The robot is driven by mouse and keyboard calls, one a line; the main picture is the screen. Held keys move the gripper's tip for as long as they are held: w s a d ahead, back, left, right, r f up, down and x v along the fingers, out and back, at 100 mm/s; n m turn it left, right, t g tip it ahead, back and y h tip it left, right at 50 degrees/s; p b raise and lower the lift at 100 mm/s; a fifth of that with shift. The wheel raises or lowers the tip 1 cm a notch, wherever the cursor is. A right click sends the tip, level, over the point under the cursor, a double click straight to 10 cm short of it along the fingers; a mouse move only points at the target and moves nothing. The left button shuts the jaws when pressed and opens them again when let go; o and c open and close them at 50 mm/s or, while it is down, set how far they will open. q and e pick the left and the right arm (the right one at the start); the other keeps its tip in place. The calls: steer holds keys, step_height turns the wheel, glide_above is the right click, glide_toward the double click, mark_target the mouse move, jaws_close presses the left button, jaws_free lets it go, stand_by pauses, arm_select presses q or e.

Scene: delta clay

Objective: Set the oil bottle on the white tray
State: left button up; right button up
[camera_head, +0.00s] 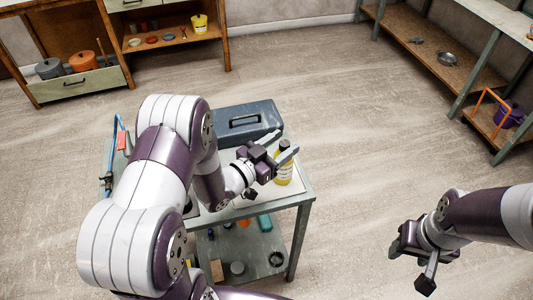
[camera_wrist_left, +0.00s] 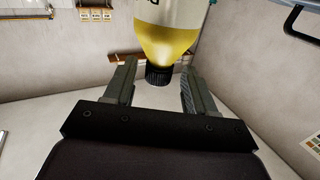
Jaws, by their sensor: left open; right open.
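The oil bottle (camera_head: 284,168) is upright on the cart top, with yellow oil, a pale label and a dark cap. In the left wrist view the bottle (camera_wrist_left: 165,35) appears upside down, with its cap between the two fingers and a gap on each side. My left gripper (camera_head: 279,148) is open around the cap end, not closed on it. A whitish flat surface, seemingly the white tray (camera_head: 262,197), lies on the cart beside the bottle, partly hidden by my left arm. I cannot tell whether the bottle stands on it. My right gripper (camera_head: 413,258) is open and empty, off to the right.
A blue-grey toolbox (camera_head: 232,120) stands behind my left gripper on the cart (camera_head: 306,196). The cart's lower shelf holds several small items. A shelf unit (camera_head: 440,67) is at the right, and a wooden cabinet (camera_head: 160,42) at the back left. The floor between is clear.

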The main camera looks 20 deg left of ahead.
arm_select(q)
steer(key=v, duration=1.1)
steer(key=w+a+f+n+g+y, duration=0.2)
steer(key=w+a+f+g+y, duration=0.15)
steer(key=g+y, duration=0.4)
steer(key=s+d+r+n+g, duration=0.1)
steer(key=s+d+n+g, duration=0.1)
steer(key=s, duration=0.4)
steer(key=s+d+r+n+g+y, duration=0.1)
steer(key=s+d+n+g, duration=0.1)
steer(key=s+g, duration=0.3)
steer(key=shift+s+d+b, duration=0.35)
steer(key=shift+s, duration=0.4)
